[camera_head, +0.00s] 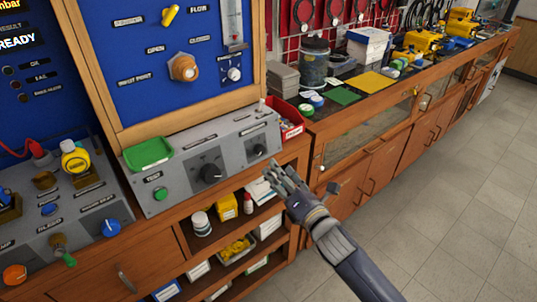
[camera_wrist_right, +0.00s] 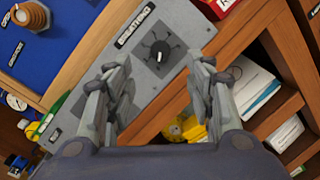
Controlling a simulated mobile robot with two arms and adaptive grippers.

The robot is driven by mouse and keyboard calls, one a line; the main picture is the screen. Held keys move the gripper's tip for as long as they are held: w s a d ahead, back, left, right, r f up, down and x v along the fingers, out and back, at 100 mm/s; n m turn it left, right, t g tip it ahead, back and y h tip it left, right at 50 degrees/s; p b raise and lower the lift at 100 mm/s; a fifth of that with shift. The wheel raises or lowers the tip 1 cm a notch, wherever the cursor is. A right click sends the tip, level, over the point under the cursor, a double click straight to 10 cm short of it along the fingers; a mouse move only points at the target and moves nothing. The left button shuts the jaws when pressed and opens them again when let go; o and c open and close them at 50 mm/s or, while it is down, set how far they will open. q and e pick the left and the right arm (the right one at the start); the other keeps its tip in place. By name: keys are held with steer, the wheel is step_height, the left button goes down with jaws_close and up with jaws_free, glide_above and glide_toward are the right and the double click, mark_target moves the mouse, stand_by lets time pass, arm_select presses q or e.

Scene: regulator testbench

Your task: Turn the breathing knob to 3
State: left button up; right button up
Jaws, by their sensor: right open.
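The breathing knob (camera_wrist_right: 161,51) is a small black knob on a dark square dial plate, under a label reading BREATHING, on a grey sloped console. It has a light pointer mark; the scale numbers are too small to read. In the head view the knob (camera_head: 259,150) appears to be the one near the console's right end. My right gripper (camera_head: 277,172) is open and empty, in front of and below that end, apart from the knob. In the right wrist view its fingers (camera_wrist_right: 160,92) stand either side, with the knob beyond and between them. My left gripper is not in view.
The grey console (camera_head: 181,205) also carries a larger black knob (camera_head: 211,173), a green button (camera_head: 160,193) and a green tray (camera_head: 149,153). A red bin (camera_head: 290,122) stands by its right end. Open shelves (camera_head: 283,240) hold bottles and boxes below. The floor at right is clear.

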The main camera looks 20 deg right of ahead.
mark_target(262, 151)
steer(key=w, duration=0.3)
steer(key=w+a, duration=0.1)
steer(key=w, duration=0.2)
steer(key=w+p, duration=0.1)
steer(key=w, duration=0.2)
steer(key=shift+w+a, duration=0.3)
steer(key=shift+w, duration=0.05)
steer(key=c, duration=1.1)
